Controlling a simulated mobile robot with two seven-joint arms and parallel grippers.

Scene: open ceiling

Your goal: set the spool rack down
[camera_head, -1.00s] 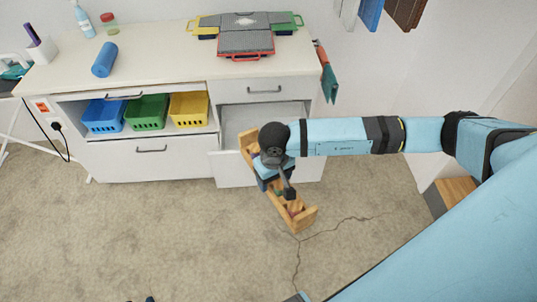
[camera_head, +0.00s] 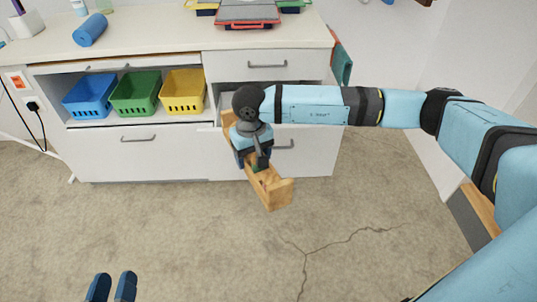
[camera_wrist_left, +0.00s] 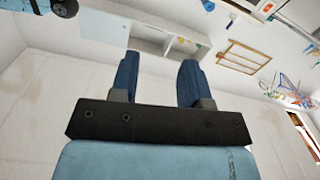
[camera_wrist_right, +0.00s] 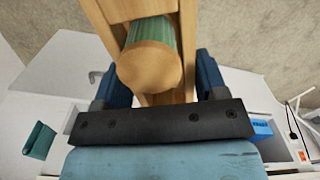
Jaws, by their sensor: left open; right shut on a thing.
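The spool rack (camera_head: 276,191) is a long, narrow wooden holder. In the head view it is held out in front of the white cabinet, over the floor, partly hidden by my right gripper (camera_head: 252,158). In the right wrist view, my right gripper (camera_wrist_right: 158,88) is shut on the spool rack (camera_wrist_right: 190,45), and a spool with green thread (camera_wrist_right: 150,55) shows between the fingers. My left gripper (camera_head: 112,287) is open and empty at the bottom edge of the head view. Its two blue fingers stand apart in the left wrist view (camera_wrist_left: 158,80).
The white cabinet (camera_head: 110,160) holds blue (camera_head: 90,97), green (camera_head: 137,94) and yellow (camera_head: 183,92) baskets on its open shelf. A drawer behind the rack appears pulled out. The countertop (camera_head: 160,38) has a clear middle between a blue roll (camera_head: 90,30) and a red-edged case (camera_head: 248,14).

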